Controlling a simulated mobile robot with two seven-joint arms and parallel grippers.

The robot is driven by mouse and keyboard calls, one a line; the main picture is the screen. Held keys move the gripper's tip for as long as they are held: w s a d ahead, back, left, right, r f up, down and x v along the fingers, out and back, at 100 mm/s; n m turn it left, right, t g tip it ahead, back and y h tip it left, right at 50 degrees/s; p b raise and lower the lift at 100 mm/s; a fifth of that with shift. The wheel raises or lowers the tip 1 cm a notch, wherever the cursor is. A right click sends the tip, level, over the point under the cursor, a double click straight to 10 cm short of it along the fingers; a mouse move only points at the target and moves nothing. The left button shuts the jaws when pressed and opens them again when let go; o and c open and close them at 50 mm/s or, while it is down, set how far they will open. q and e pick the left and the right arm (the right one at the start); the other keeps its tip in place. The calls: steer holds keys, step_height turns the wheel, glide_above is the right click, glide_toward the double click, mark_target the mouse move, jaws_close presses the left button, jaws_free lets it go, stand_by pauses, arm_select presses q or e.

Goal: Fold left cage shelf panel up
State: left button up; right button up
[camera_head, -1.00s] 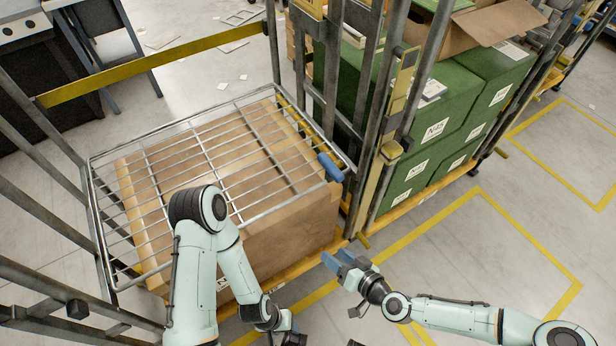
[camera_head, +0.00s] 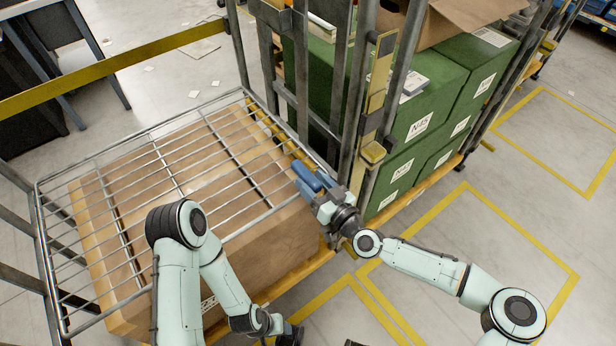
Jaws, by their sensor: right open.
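The left cage's shelf panel (camera_head: 166,165) is a grey wire grid that lies flat, folded down over a large brown cardboard box (camera_head: 270,255). My left gripper (camera_head: 288,336) hangs low at the bottom edge, in front of the box. It is partly cut off, and its fingers do not show clearly.
A yellow bar (camera_head: 120,65) crosses the back of the cage. Grey posts (camera_head: 357,100) stand just right of the handle. Green boxes (camera_head: 428,115) fill the right cage. Open floor with yellow lines (camera_head: 480,240) lies at the right front.

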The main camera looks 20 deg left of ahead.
steer(key=shift+x, duration=1.25)
steer(key=shift+d, duration=0.1)
jaws_close()
steer(key=shift+r, duration=0.1)
